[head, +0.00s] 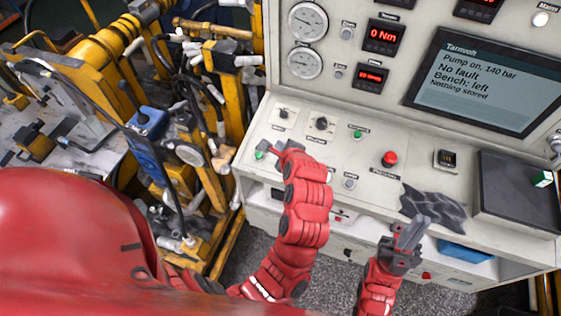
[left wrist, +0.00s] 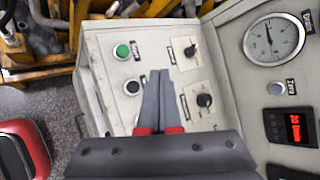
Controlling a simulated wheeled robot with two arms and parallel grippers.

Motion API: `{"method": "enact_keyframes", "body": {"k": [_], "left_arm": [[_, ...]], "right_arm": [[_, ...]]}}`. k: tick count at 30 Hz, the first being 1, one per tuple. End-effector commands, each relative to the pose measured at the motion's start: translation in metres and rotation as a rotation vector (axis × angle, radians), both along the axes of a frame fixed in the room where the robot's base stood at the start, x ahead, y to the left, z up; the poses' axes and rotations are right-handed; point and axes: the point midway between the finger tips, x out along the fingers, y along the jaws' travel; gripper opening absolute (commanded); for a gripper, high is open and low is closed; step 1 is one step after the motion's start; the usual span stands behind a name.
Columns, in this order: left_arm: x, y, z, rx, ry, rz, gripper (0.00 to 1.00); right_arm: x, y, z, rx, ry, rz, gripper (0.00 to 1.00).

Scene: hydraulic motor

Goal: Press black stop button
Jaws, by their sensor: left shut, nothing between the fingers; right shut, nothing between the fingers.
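The black button (left wrist: 132,87) sits in a light ring on the sloping panel in the left wrist view, beside a green button (left wrist: 122,51). In the head view the green button (head: 259,155) shows, but the black one seems hidden by my left gripper and arm. My left gripper (head: 284,146) is shut and empty over the panel's left part. In the left wrist view its fingertips (left wrist: 159,74) lie just right of the black button; I cannot tell whether they touch the panel. My right gripper (head: 415,228) is shut and empty near the console's front edge.
Two black knobs (head: 322,123) sit behind my left gripper. A red button (head: 389,158) and a dark cloth (head: 432,205) lie further right. The screen (head: 482,82) reads "Pump on, 140 bar, No fault". Yellow machinery (head: 110,45) stands close on the left.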

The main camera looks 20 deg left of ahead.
Motion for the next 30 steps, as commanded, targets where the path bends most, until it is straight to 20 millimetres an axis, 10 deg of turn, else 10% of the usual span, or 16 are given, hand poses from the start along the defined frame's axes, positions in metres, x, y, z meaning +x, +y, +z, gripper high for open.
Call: {"method": "enact_keyframes", "body": {"k": [13,30], "left_arm": [[0.009,-0.001,-0.061,-0.004,-0.005,-0.001,0.0],[0.013,-0.001,-0.079,-0.001,-0.001,0.0,0.0]], "right_arm": [[0.0,0.0,-0.067,0.0,0.0,0.0,0.0],[0.0,0.0,-0.067,0.0,0.0,0.0,0.0]]}}
